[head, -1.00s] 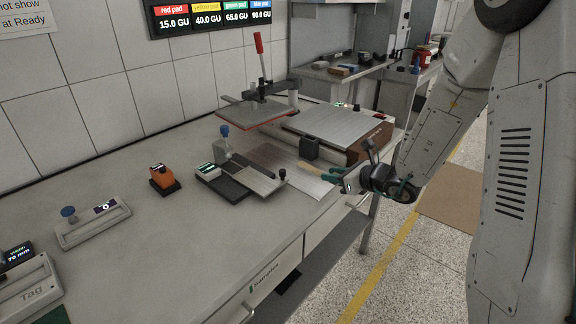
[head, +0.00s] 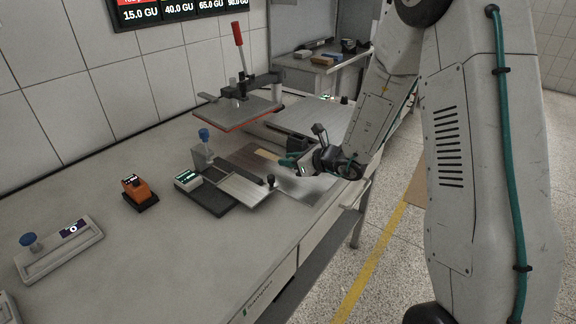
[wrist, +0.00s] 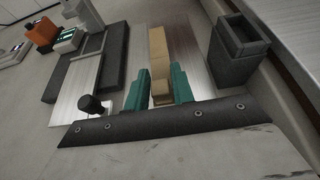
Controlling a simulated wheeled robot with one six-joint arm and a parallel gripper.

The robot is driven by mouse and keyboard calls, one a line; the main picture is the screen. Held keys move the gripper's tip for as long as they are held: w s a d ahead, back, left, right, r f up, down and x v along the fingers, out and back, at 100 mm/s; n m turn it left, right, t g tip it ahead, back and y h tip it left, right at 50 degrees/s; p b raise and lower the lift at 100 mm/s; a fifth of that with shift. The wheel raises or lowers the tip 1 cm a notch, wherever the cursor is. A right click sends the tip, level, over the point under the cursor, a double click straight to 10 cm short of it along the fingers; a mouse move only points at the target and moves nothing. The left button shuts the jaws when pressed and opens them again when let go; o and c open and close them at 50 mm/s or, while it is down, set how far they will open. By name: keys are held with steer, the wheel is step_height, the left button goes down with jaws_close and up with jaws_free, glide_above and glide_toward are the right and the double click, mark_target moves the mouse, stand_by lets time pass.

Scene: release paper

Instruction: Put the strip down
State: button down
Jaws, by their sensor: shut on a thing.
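The strip (wrist: 158,48) is a narrow tan piece, running away from my fingers in the wrist view. My gripper (wrist: 160,88) is shut on its near end, between two teal fingers. In the head view the strip (head: 267,154) shows as a short tan piece left of my gripper (head: 288,160). It is over a metal plate (head: 313,187) with a brownish sheen on the bench. I cannot tell whether the strip touches the plate.
A dark open box (wrist: 237,58) stands right of the strip. A sliding-plate device (head: 213,197) with a black knob is close on the left. A red-handled lever press (head: 238,105) stands behind. An orange device (head: 137,190) stands farther left, with clear bench around it.

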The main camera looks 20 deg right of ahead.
mark_target(291, 176)
steer(key=shift+s+f, duration=0.2)
steer(key=shift+f, duration=1.45)
steer(key=shift+f, duration=0.15)
steer(key=c, duration=1.2)
jaws_free()
